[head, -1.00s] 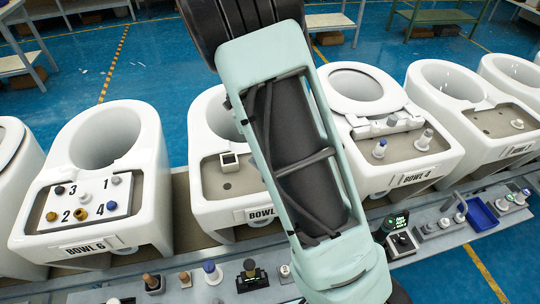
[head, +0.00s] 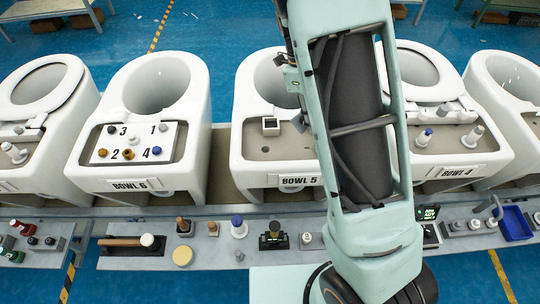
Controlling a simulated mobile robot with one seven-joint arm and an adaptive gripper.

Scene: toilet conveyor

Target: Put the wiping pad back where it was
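My arm's large pale green link covers the middle of the head view. Behind its left edge, part of my wrist and gripper (head: 292,90) shows over the deck of the bowl 5 unit (head: 240,160). The fingers are mostly hidden, so I cannot tell whether they are open or shut. A small grey flat piece (head: 300,122) shows tilted just below it; I cannot tell whether this is the wiping pad or whether it is held. A round pale yellow disc (head: 182,256) lies on the grey front bench (head: 215,262).
A small square holder (head: 270,125) stands on the bowl 5 deck. The bowl 6 unit (head: 85,170) carries a numbered plate with several knobs. The bench holds a brown-handled tool (head: 125,242), several stoppers and a blue tray (head: 514,224).

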